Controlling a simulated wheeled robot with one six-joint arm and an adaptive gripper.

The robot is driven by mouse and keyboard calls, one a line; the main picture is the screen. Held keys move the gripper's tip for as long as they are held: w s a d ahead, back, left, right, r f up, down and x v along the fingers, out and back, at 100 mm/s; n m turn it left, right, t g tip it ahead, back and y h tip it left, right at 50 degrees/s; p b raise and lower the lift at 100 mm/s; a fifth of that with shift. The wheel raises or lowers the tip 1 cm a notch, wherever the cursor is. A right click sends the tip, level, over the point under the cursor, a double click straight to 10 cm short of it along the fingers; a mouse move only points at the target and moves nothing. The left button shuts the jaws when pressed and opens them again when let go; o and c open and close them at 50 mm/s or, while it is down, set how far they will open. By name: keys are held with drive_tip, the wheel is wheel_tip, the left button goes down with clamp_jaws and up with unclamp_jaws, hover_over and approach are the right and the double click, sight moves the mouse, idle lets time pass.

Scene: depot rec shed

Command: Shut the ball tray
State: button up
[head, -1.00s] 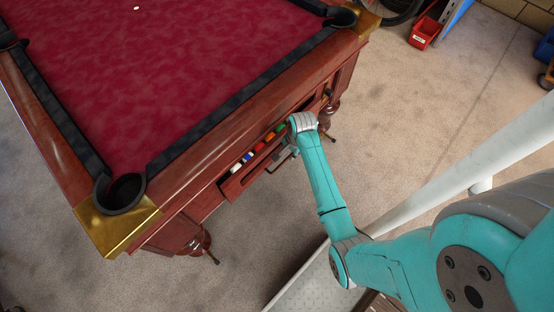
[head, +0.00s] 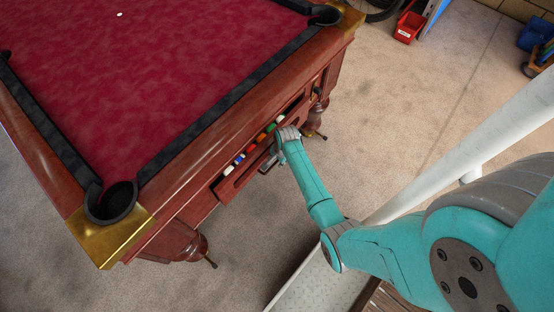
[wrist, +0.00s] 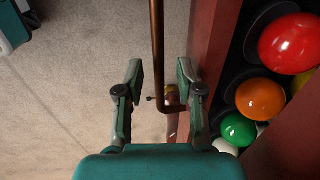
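The ball tray (head: 232,184) is a dark red wooden drawer in the side of the pool table, standing open. Several coloured balls show in it; in the wrist view, red (wrist: 292,40), orange (wrist: 260,98) and green (wrist: 238,129) balls sit behind the tray's front board. A copper-coloured bar handle (wrist: 157,50) runs along the outside of that board. My gripper (wrist: 158,78) is open, with one finger on each side of the bar and visible gaps to both. In the head view, my wrist hides the tray's far end and most of my gripper (head: 268,161).
The pool table (head: 150,70) has a red cloth and brass corners. Its turned legs (head: 190,246) stand on the carpet. A red bin (head: 409,27) lies at the top right. The carpet right of the table is mostly clear.

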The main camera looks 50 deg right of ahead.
sight(269, 154)
clamp_jaws()
drive_tip(key=shift+w+r, duration=0.1)
drive_tip(key=shift+w, duration=2.05)
unclamp_jaws()
drive_tip(key=shift+w, duration=0.1)
wheel_tip(269, 154, up, 12)
drive_tip(key=s, duration=0.2)
drive_tip(key=shift+s, duration=0.2)
